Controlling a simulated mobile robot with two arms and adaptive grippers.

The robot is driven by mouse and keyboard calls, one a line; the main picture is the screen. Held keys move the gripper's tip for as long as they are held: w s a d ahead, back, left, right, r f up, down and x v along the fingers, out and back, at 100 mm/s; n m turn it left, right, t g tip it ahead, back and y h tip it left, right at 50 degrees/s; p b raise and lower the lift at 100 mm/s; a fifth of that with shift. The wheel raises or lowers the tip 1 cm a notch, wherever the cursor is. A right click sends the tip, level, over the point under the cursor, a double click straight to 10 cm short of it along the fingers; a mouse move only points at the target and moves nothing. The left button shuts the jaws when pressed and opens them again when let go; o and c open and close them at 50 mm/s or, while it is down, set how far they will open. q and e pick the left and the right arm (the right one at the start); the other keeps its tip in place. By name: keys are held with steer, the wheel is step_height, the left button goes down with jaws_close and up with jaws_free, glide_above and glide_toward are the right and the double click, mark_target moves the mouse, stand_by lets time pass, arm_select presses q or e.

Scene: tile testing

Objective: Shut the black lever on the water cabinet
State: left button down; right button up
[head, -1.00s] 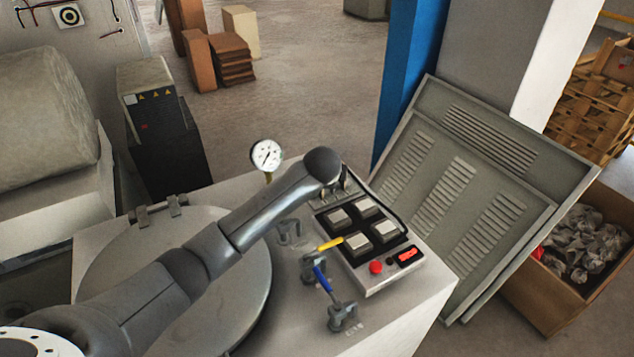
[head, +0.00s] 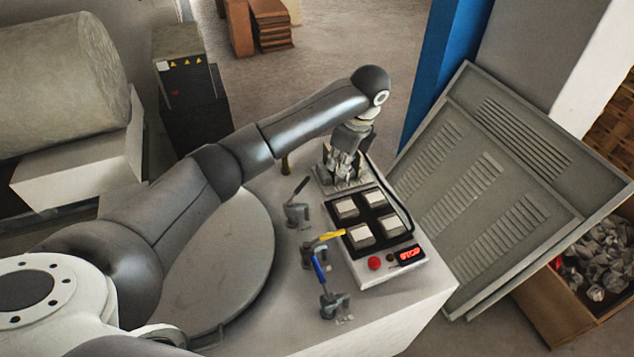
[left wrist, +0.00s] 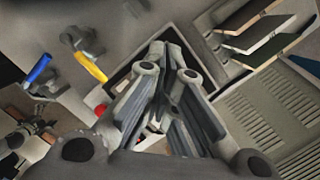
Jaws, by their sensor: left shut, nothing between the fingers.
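The black lever (head: 301,186) stands tilted upward from its grey valve (head: 297,212) on top of the light water cabinet (head: 405,307), behind the yellow lever (head: 325,239) and blue lever (head: 319,270). My left gripper (head: 345,172) is shut and empty, pointing down over the back of the button panel, to the right of the black lever and apart from it. In the left wrist view, the shut fingers (left wrist: 165,92) fill the middle. The blue lever (left wrist: 38,69) and yellow lever (left wrist: 89,68) show at the left there.
The button panel (head: 383,280) has several square buttons, a red knob (head: 374,263) and a STOP display (head: 408,254). A round lid (head: 235,270) lies left of the valves, beneath my left arm. A grey louvred panel (head: 480,190) leans at the right.

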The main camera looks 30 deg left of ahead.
mark_target(299, 191)
arm_select(q)
steer(key=shift+f, duration=0.15)
steer(key=p+x, duration=0.1)
steer(key=x, duration=0.9)
steer(key=shift+a, duration=0.2)
steer(key=shift+w+a+f+p, duration=0.1)
steer(key=shift+a+f+p, duration=0.1)
steer(key=shift+a, duration=0.65)
steer(key=shift+w+a+f+p, duration=0.1)
steer(key=shift+a+p, duration=0.1)
steer(key=shift+a, duration=0.7)
